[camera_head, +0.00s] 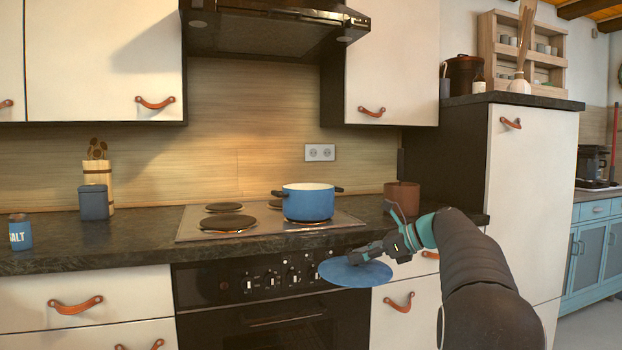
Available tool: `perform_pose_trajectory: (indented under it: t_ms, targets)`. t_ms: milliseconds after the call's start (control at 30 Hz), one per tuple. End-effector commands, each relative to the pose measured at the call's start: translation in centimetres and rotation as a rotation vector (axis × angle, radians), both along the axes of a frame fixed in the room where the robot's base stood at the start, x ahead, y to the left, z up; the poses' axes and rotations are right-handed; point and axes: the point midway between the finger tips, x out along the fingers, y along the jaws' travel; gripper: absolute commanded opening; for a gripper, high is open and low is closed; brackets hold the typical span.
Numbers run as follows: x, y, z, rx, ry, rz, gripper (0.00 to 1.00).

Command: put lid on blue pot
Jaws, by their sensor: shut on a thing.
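The blue pot (308,204) stands upright on the right side of the stove, over a burner. It has two dark side handles and a pale inside, and no lid covers it. My gripper (359,257) is shut on the round blue lid (355,273). It holds the lid in front of the oven's knob panel, below the counter edge and lower than the pot. The lid looks roughly level and is apart from the pot. My fingers hide the lid's knob.
The stove (262,228) has other bare burners. A brown pot (403,196) stands on the counter right of the blue pot. A blue canister (93,203) and a salt jar (20,233) stand at left. The range hood (275,28) hangs above. The counter edge lies between lid and pot.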

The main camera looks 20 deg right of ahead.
Motion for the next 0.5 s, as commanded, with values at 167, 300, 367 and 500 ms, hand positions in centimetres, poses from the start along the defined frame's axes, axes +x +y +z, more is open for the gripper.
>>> perform_pose_trajectory:
  t_ms: [167, 300, 367, 500]
  targets:
    - [-2.6, -0.5, 9.7, -0.010, -0.006, -0.020, 0.00]
    - [-4.4, -0.2, 14.3, -0.009, 0.000, -0.042, 0.00]
    - [-5.2, 0.1, 15.9, -0.010, 0.002, -0.051, 0.00]
    - [-6.8, 0.7, 19.0, -0.012, 0.003, -0.076, 0.00]
